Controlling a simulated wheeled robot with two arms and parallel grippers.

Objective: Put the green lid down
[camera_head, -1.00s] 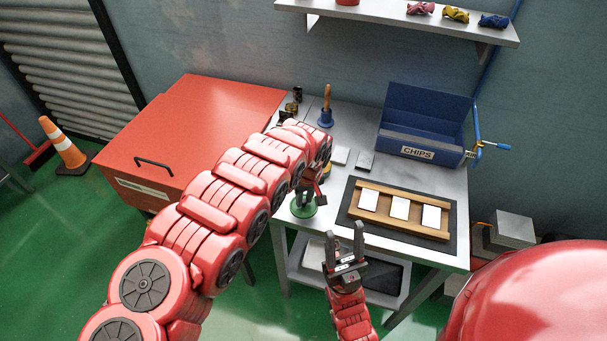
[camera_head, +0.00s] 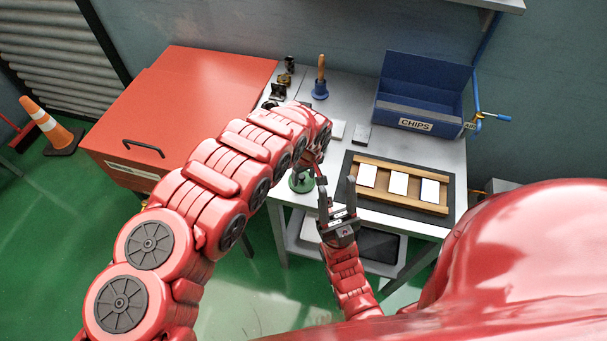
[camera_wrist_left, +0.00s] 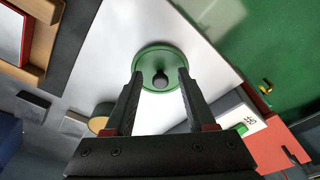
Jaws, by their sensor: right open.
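The green lid (camera_head: 301,184) is a round disc at the front left corner of the grey workbench. In the left wrist view the lid (camera_wrist_left: 147,53) appears flat on the pale bench top, with a dark knob (camera_wrist_left: 160,80) at its middle. My left gripper (camera_wrist_left: 160,73) is open, its fingers on either side of the knob with a visible gap to each. In the head view my left arm partly hides this gripper and the lid. My right gripper (camera_head: 337,183) is open and empty, in front of the bench's front edge, to the right of the lid.
A wooden rack with white cards (camera_head: 398,205) lies on a dark mat right of the lid. A blue CHIPS bin (camera_head: 415,124) and a wooden-handled bell-shaped tool (camera_head: 320,88) stand behind. A red chest (camera_head: 190,100) is at left. The bench edge is close to the lid.

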